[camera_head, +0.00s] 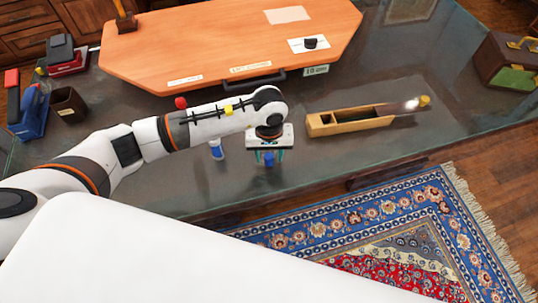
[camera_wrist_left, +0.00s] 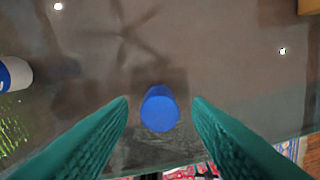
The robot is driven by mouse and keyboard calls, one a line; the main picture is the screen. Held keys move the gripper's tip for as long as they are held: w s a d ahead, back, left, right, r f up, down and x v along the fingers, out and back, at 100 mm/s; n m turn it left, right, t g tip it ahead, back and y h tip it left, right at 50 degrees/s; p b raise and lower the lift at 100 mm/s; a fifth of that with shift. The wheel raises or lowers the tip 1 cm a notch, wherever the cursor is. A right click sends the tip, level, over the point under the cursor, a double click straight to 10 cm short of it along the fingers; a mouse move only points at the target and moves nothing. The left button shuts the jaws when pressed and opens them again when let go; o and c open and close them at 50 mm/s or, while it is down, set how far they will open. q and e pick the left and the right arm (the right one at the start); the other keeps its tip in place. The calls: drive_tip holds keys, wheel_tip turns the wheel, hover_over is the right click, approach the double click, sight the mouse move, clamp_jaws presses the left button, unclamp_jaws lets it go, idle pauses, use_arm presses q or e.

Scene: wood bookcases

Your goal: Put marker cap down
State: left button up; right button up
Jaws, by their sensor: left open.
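The blue marker cap (camera_wrist_left: 160,110) stands on the dark glass table, between and just beyond my left fingertips in the left wrist view. In the head view it shows as a small blue spot (camera_head: 268,159) under my left gripper (camera_head: 268,156). My left gripper (camera_wrist_left: 160,103) is open, its two green fingers on either side of the cap with gaps. I cannot tell how high the fingertips are above the table. A white and blue marker (camera_head: 216,149) stands to the left of the gripper; part of it shows at the left edge of the wrist view (camera_wrist_left: 14,73). My right gripper is not in view.
A wooden tool like a plane (camera_head: 350,122) lies right of the gripper. A large orange board (camera_head: 190,45) with labels lies behind. A dark cup (camera_head: 70,104) and a blue tool (camera_head: 31,112) stand far left. The table's front edge is close to the cap.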

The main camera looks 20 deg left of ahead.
sight(269, 157)
use_arm(q)
wheel_tip(269, 157, up, 11)
drive_tip(key=b, duration=0.2)
drive_tip(key=shift+f, duration=0.15)
drive_tip(key=shift+s+f, duration=0.1)
idle(0.3)
